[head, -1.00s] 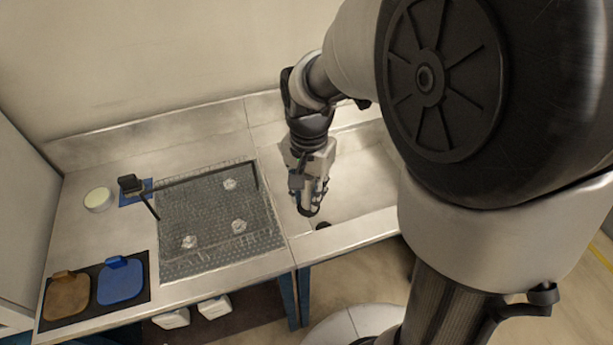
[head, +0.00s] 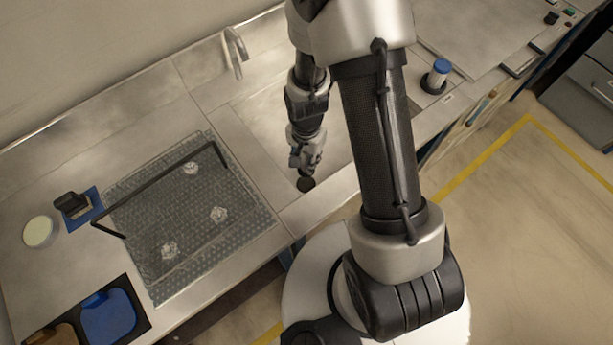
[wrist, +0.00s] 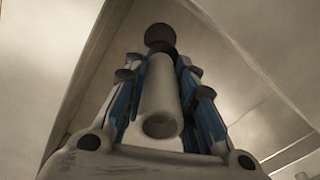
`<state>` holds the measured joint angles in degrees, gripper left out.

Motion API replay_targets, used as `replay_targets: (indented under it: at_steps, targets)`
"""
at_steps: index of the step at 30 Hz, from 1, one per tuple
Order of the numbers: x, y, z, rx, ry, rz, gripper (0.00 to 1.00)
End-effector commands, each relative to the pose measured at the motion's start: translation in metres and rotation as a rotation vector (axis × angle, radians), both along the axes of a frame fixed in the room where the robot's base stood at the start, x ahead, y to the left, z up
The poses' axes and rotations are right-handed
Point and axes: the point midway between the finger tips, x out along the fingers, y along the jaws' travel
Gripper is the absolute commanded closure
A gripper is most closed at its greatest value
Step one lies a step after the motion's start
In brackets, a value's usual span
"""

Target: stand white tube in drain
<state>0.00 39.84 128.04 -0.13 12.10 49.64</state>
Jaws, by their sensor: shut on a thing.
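The white tube (wrist: 158,92) is between my gripper's fingers (wrist: 163,85) in the wrist view, its open round end facing the camera. My gripper is shut on it and also shows in the head view (head: 304,168), over the near part of the sink. The drain (head: 305,184) is a dark round spot just beyond the fingertips in the head view. It also shows in the wrist view (wrist: 160,33), past the far end of the tube. The tube is hidden in the head view. I cannot tell whether it touches the drain.
The sink basin (head: 262,112) has a faucet (head: 235,52) at its back. To the left lie a bubbled mat (head: 150,215) with several clear pieces and a black bar frame.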

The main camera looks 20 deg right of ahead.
Motion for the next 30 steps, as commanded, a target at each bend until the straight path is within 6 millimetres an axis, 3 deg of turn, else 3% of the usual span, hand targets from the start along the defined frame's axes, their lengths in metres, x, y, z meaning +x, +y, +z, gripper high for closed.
replay_targets:
  at_steps: [1,6,14,21,30]
  targets:
    - [-0.001,0.000,-0.019,0.000,0.005,0.000,1.00]
    - [-0.001,0.000,-0.051,0.000,0.003,0.000,1.00]
    - [0.000,0.000,-0.069,-0.001,0.001,0.000,1.00]
    - [0.000,0.000,-0.104,-0.001,0.001,-0.001,1.00]
    - [0.000,0.000,-0.105,-0.001,-0.001,0.000,1.00]
